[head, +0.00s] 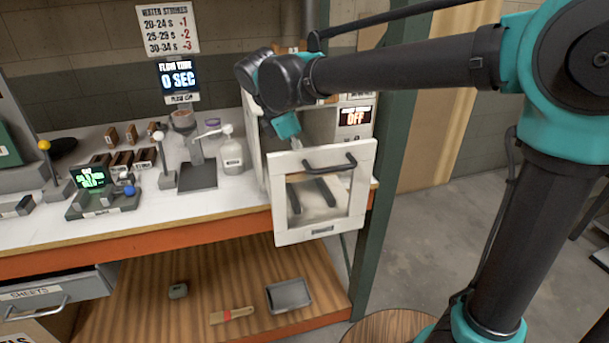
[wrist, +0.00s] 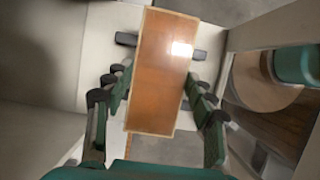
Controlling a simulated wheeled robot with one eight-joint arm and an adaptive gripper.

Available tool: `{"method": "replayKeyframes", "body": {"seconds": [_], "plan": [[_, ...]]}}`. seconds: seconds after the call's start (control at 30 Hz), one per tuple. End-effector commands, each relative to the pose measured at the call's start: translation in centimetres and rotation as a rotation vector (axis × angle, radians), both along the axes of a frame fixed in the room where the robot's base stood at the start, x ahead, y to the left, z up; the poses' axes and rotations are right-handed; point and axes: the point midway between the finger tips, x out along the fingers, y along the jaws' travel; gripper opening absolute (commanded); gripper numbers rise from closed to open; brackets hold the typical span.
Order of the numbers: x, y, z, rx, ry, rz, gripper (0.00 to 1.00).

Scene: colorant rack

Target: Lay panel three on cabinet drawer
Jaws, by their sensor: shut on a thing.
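In the wrist view, my gripper (wrist: 156,83) is shut on an orange-brown panel (wrist: 160,65) with a pale edge, with fingers on both long sides. No number can be read on it. The panel is over the cabinet drawer, whose pale inside has dark rests (wrist: 125,38) showing beyond the panel's edges. I cannot tell whether the panel touches them. In the head view, the cabinet drawer (head: 279,205) has a white front with a window and black handle. My gripper (head: 286,126) is behind the drawer front's top edge; its fingers and the panel are mostly hidden.
The white cabinet stands at the bench's right end beside a green post (head: 385,180). A white jug (head: 232,157) and a grey stand (head: 198,175) are left of it. A grey tray (head: 289,295) and a brush (head: 232,315) lie on the lower shelf. A round wooden top (head: 385,325) is at front.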

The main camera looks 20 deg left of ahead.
Motion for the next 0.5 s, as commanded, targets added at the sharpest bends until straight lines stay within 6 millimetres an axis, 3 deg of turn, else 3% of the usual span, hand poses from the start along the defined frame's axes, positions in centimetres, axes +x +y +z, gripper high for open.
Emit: {"method": "replayKeyframes", "body": {"seconds": [0.17, 0.4, 0.5], "plan": [[0.0, 0.0, -1.1, 0.000, 0.000, 0.000, 0.24], [0.0, 0.0, -4.0, 0.000, 0.000, 0.000, 0.24], [0.0, 0.0, -4.2, 0.000, 0.000, 0.000, 0.24]]}}
